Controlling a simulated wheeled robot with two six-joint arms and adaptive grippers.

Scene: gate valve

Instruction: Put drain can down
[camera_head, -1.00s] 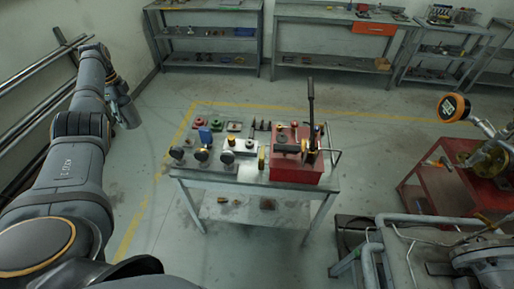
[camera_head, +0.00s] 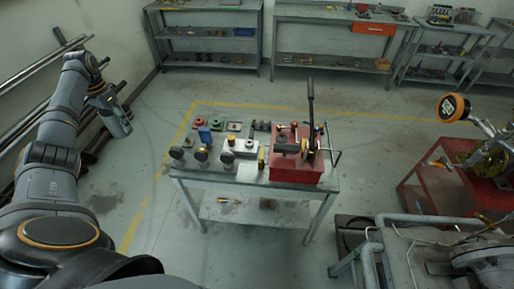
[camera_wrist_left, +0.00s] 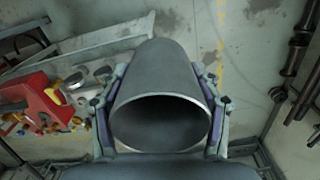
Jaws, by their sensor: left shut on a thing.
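The drain can is a grey cylinder with an open mouth. In the left wrist view the drain can (camera_wrist_left: 165,70) fills the middle, its mouth towards the camera. My left gripper (camera_wrist_left: 160,108) has a finger on each side of it and is shut on it. In the head view my left gripper (camera_head: 113,112) is at the left, in the air beside the worktable, with the can (camera_head: 120,125) only partly discernible at its end. My right gripper is not in view.
A worktable (camera_head: 210,176) with valve parts and a red box (camera_head: 297,170) stands in the middle. Open floor lies left of it, marked by a yellow line (camera_head: 140,215). Pipes (camera_head: 40,85) line the left wall. A red cart (camera_head: 420,200) stands at right.

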